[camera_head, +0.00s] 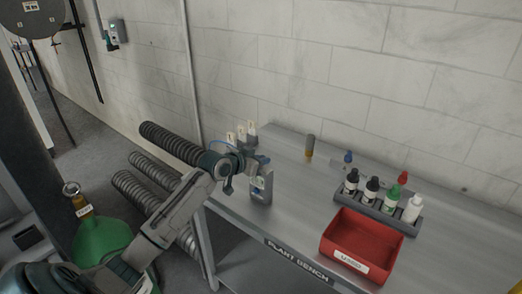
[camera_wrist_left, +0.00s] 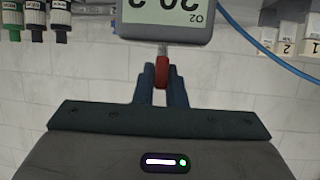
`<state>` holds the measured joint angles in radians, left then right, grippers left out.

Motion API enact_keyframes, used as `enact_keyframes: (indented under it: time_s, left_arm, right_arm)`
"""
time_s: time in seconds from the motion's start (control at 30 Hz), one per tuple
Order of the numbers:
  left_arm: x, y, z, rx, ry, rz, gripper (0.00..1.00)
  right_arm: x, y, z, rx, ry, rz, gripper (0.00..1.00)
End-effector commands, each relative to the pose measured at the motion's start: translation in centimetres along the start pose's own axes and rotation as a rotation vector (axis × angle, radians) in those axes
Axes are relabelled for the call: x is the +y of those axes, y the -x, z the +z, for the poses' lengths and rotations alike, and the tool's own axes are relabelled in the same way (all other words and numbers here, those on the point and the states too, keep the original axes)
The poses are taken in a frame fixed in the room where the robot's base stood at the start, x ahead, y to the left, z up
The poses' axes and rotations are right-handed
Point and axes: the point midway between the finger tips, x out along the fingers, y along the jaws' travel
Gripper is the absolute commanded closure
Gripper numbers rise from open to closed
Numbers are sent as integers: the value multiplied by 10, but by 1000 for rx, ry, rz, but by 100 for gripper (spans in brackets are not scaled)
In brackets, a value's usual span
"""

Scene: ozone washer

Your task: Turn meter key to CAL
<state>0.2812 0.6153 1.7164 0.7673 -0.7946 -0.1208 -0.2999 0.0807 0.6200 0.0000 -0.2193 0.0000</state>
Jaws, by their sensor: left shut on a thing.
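The handheld meter (camera_head: 261,190) stands upright at the left end of the plant bench. In the left wrist view the meter (camera_wrist_left: 170,14) is upside down, with "O2" and digits on its pale screen. A small red key (camera_wrist_left: 160,70) sits on a short stem at the meter's edge. My left gripper (camera_head: 255,165) is at the top of the meter, and in the wrist view its dark fingers (camera_wrist_left: 160,78) are shut on the red key. The key's position markings, CAL included, cannot be read. My right gripper is not in view.
The bench (camera_head: 300,205) also holds a red bin (camera_head: 340,255), a rack of dropper bottles (camera_head: 415,222) and a small amber-based cylinder (camera_head: 309,147). Numbered white items (camera_head: 241,132) stand behind my gripper. A thin blue tube (camera_wrist_left: 265,50) runs near the meter. The bench's middle is clear.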

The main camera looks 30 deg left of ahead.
Motion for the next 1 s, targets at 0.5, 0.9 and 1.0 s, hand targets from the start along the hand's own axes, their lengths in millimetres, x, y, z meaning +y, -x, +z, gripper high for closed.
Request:
enact_keyframes:
  time_s: [0.5,0.9,1.0]
  left_arm:
    - [2,-1,-1,-3,182,-424,100]
    - [1,-2,3,-1,298,-709,100]
    - [1,-2,2,-1,316,-756,100]
  right_arm:
    - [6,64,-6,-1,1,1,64]
    - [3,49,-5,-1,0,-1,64]
    - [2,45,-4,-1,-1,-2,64]
